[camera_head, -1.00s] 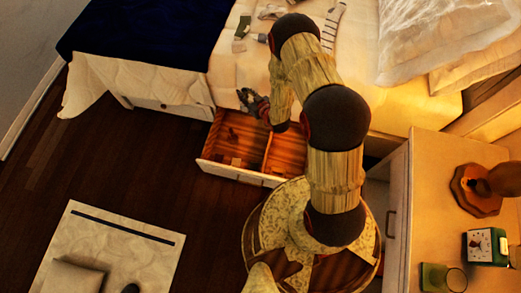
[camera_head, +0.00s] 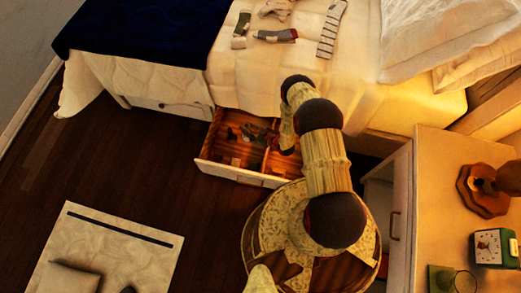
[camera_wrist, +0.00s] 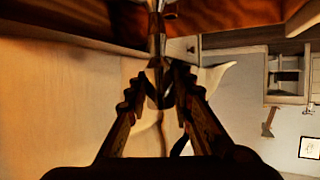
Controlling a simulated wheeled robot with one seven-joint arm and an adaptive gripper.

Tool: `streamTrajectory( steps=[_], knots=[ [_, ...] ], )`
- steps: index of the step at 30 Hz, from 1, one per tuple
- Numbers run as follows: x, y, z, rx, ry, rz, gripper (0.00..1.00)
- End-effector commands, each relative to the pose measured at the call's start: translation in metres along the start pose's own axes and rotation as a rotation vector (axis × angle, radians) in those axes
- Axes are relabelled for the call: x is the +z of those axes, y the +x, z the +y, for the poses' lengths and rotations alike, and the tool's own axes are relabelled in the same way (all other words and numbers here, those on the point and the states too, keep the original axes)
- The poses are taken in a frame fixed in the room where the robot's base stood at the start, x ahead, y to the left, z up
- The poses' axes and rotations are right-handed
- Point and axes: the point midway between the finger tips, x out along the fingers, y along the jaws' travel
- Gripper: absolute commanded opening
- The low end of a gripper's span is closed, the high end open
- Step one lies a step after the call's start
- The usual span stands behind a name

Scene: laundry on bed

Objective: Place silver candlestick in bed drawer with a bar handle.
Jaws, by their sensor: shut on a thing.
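The silver candlestick (camera_wrist: 157,28) shows in the wrist view as a narrow shiny shaft between my fingertips. My gripper (camera_wrist: 160,80) is shut on it. In the head view my gripper (camera_head: 262,134) is over the open bed drawer (camera_head: 240,177), close to its inner divider. The drawer is pulled out from under the bed and has a reddish wooden inside. Its handle is not visible from above. I cannot tell whether the candlestick touches the drawer floor, and my arm hides the drawer's right part.
Socks (camera_head: 276,35) and other small clothes lie on the bed (camera_head: 225,85). A closed bed drawer (camera_head: 165,106) is to the left. A nightstand (camera_head: 430,200) with a lamp base, clock (camera_head: 489,247) and green glass stands at right. The floor left of the drawer is clear.

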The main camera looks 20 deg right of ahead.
Motion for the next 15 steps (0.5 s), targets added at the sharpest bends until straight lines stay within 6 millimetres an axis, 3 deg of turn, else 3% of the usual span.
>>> streamTrajectory(
  steps=[3,15],
  knots=[
    [0.03,0.003,-0.009,-0.025,-0.005,0.004,0.0],
    [0.083,0.013,-0.022,-0.055,-0.014,0.01,0.0]
  ],
)
